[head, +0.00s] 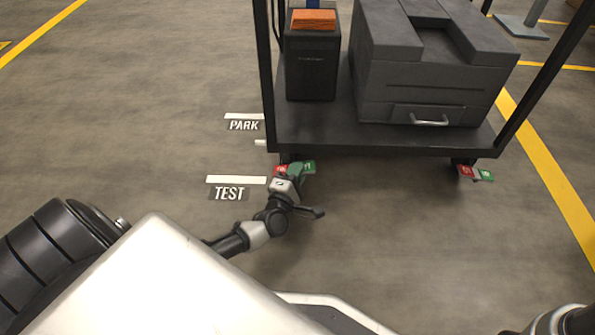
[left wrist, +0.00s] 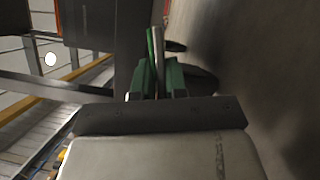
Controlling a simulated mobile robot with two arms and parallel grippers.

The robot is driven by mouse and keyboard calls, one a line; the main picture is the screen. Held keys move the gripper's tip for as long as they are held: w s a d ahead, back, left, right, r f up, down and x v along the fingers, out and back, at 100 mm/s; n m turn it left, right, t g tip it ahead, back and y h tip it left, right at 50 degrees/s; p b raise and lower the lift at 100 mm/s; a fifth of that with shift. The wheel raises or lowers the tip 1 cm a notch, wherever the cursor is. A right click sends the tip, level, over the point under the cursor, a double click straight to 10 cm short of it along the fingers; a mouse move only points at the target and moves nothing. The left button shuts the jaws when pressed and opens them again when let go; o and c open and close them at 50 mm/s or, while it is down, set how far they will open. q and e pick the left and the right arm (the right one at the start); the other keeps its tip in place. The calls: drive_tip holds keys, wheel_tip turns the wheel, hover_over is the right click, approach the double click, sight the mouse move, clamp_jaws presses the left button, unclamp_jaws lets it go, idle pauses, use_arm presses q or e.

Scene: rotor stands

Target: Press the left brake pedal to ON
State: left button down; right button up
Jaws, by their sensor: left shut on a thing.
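The left brake pedal (head: 309,167) is at the cart's front left caster, low over the floor. It has a red part and a green part, and my gripper partly hides it. My left gripper (head: 294,175) reaches down to it with its green fingers at the pedal. In the left wrist view the fingers of my left gripper (left wrist: 160,80) are shut around a thin piece with a green edge and a pale metal face, apparently the pedal. Which way the pedal is tilted cannot be told. My right gripper is out of view.
The right brake pedal (head: 475,173), red and green, is at the front right caster. The cart (head: 380,138) carries a dark case (head: 430,75) and a black bin (head: 312,68). Floor labels PARK (head: 243,125) and TEST (head: 229,193) lie left.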

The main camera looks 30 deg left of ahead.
use_arm(q)
drive_tip(key=c, duration=1.2)
unclamp_jaws()
drive_tip(key=shift+o, duration=0.2)
drive_tip(key=shift+s, duration=0.1)
drive_tip(key=shift+s+p, duration=0.3)
drive_tip(key=p+v, duration=0.4)
drive_tip(key=v, duration=0.5)
drive_tip(key=shift+s+d+p, duration=0.1)
drive_tip(key=shift+s+p, duration=0.2)
drive_tip(key=shift+s, duration=0.25)
